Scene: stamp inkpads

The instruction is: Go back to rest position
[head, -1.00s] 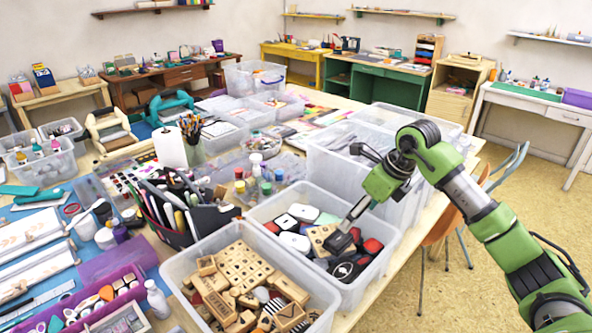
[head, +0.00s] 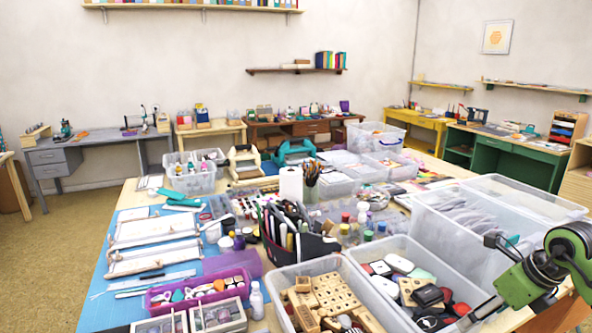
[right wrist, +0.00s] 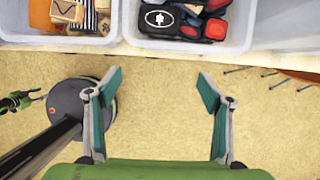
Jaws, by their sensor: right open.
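My right gripper (head: 484,309) is at the lower right of the head view, close to the near right edge of the inkpad bin. In the right wrist view my right gripper (right wrist: 160,78) is open, with its fingers wide apart. Nothing is between them but a view of the floor. The clear inkpad bin (right wrist: 187,48) lies beyond the fingertips, with dark, red and blue inkpads (right wrist: 160,18) inside. The stamp bin (right wrist: 60,40) is beside it, holding wooden stamps.
The table is crowded with a black pen caddy (head: 312,245), a purple tray (head: 240,277) and a large clear bin (head: 440,235) at the right. In the wrist view, open floor (right wrist: 160,125) lies below the table edge. An orange chair (right wrist: 285,67) shows at the right.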

